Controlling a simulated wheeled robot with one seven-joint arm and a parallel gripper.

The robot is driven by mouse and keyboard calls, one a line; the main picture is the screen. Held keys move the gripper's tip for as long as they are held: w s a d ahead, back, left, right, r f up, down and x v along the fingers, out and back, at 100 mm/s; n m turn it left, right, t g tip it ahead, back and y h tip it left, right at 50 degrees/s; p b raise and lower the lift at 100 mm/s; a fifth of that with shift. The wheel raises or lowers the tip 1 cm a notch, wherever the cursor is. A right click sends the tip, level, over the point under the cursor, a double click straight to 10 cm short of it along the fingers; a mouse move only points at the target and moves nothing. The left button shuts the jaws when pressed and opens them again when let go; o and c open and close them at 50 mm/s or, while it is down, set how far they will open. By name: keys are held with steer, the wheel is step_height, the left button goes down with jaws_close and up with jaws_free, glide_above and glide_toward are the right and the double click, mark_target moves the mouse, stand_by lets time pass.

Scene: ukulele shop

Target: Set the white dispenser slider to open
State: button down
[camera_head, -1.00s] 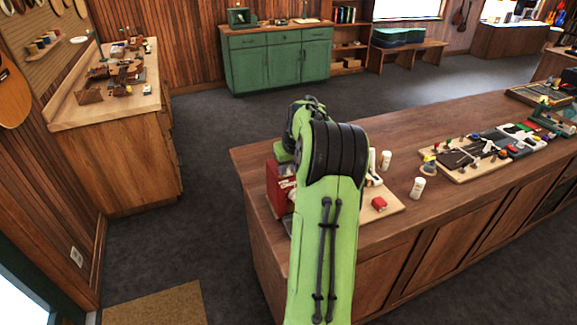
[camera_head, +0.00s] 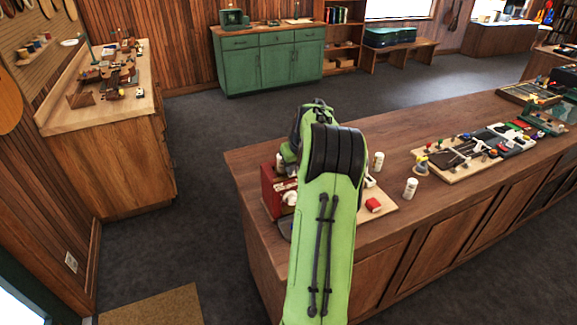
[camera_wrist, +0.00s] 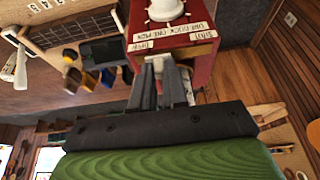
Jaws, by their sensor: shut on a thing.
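The red dispenser (camera_head: 270,190) stands at the left end of the long wooden counter, partly hidden by my arm. In the wrist view the dispenser (camera_wrist: 200,58) fills the top middle, with a round white knob (camera_wrist: 165,9) and white labels on its face. My gripper (camera_wrist: 161,66) is at the dispenser's edge, just beside the labels, with its fingers close together. It is shut on the small white slider (camera_wrist: 159,65), which is mostly hidden between the fingertips. The slider's exact position along its track cannot be told. The head view hides my gripper behind the arm.
A small red block (camera_head: 373,205) lies on a light board right of my arm. White bottles (camera_head: 410,188) stand nearby on the counter (camera_head: 400,220). A board with tools (camera_head: 465,158) lies farther right.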

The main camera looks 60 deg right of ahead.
steer(key=shift+s+d, duration=0.1)
steer(key=shift+d, duration=0.05)
steer(key=c, duration=1.1)
jaws_free()
steer(key=shift+s+d, duration=0.1)
steer(key=shift+d, duration=0.05)
steer(key=shift+c, duration=0.2)
steer(key=shift+r, duration=0.2)
steer(key=v, duration=1.5)
steer(key=shift+a, duration=0.25)
steer(key=shift+r, duration=0.15)
